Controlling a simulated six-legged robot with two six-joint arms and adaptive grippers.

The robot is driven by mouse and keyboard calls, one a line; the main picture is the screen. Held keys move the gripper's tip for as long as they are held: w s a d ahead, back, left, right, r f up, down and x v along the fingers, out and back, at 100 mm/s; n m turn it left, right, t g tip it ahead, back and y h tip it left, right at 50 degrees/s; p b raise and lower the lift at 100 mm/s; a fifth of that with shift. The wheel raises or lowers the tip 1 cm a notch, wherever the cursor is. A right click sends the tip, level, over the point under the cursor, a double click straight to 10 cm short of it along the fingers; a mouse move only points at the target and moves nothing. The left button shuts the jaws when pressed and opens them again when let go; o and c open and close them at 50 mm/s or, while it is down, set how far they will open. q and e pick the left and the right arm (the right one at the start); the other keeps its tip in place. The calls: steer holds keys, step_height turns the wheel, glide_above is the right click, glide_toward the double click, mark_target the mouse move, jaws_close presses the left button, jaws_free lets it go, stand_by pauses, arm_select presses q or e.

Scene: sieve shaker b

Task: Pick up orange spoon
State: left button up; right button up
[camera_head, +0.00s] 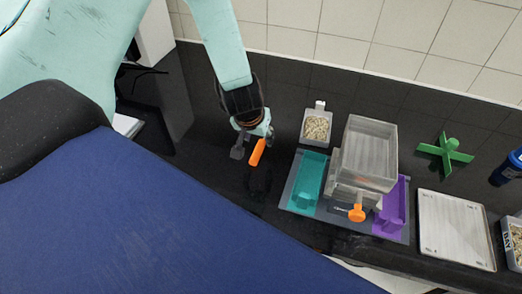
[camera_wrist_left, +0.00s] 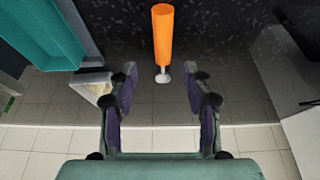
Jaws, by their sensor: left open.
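The orange spoon (camera_head: 258,152) has an orange handle and shows close beside my left gripper (camera_head: 251,145) in the head view, over the black counter. In the left wrist view the orange spoon (camera_wrist_left: 163,36) points its orange handle away and its small pale end toward my palm. That pale end lies between the two fingertips of my left gripper (camera_wrist_left: 162,82) in the picture, with visible gaps on both sides. The left gripper is open and holds nothing. I cannot tell the height between fingers and spoon. My right gripper is not in view.
A white container of pale grains (camera_head: 316,127) stands right of the gripper. Beyond it is a sieve shaker (camera_head: 366,152) with a teal tray (camera_head: 308,181) and a purple tray (camera_head: 393,206). A green cross-shaped piece (camera_head: 445,153) lies farther right. The counter near the spoon is clear.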

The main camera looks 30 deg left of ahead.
mark_target(259, 146)
arm_select(q)
steer(key=x, duration=0.3)
steer(key=b+x, duration=0.1)
steer(key=x, duration=0.1)
steer(key=shift+a+f, duration=0.3)
steer(key=shift+a, duration=0.05)
steer(key=shift+w+f, duration=0.15)
steer(key=shift+f, duration=0.1)
steer(key=shift+d, duration=0.1)
steer(key=shift+d+r, duration=0.1)
steer(key=shift+f, duration=0.3)
steer(key=shift+c, duration=0.4)
